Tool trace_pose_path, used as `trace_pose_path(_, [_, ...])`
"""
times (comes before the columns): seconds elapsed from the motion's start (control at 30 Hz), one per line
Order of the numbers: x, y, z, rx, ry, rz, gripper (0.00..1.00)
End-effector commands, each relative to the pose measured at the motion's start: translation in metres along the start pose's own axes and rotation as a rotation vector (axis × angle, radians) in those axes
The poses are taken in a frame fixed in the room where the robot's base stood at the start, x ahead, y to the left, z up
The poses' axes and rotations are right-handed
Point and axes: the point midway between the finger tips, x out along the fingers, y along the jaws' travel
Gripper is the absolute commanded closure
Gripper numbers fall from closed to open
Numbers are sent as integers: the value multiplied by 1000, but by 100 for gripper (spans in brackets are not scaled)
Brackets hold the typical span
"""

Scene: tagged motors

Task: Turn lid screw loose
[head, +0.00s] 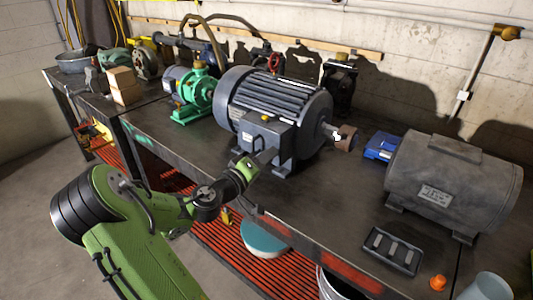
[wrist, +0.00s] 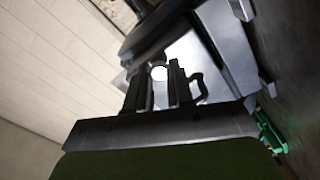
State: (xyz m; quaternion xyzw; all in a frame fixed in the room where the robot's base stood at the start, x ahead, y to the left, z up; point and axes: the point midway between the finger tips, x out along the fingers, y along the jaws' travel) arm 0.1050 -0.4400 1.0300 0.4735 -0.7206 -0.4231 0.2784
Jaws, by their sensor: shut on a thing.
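The large dark grey motor (head: 275,100) with a ribbed body stands on the dark bench. Its terminal box (head: 264,130) sticks out at the front; its pale grey lid face (wrist: 190,55) fills the middle of the wrist view. My gripper (head: 262,156) is at the front of this box, low on the lid. In the wrist view my gripper's two dark fingers (wrist: 159,82) are close together against the box. A small pale round thing, which looks like the lid screw (wrist: 158,73), shows between the fingertips. The fingers partly hide it, and its thread is not visible.
A green pump (head: 196,92) stands left of the motor. A grey motor (head: 450,185), a blue box (head: 382,146), a black tray (head: 391,251) and an orange piece (head: 438,282) are on the right. Bare bench top (head: 325,205) lies between.

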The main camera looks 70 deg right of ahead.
Motion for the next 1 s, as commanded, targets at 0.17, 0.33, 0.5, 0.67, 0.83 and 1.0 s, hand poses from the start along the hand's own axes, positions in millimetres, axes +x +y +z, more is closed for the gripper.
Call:
trace_pose_path(0.17, [0, 3, -2, -170, -1, 0, 100])
trace_pose_path(0.33, [0, 3, -2, -331, 0, 0, 100])
trace_pose_path(0.5, [0, 3, -2, -494, 0, 0, 100])
trace_pose_path(0.67, [0, 4, -2, -646, 0, 0, 100])
trace_pose_path(0.83, [0, 4, -2, -807, 0, 0, 100])
trace_pose_path(1.0, [0, 4, -2, -969, 0, 0, 100])
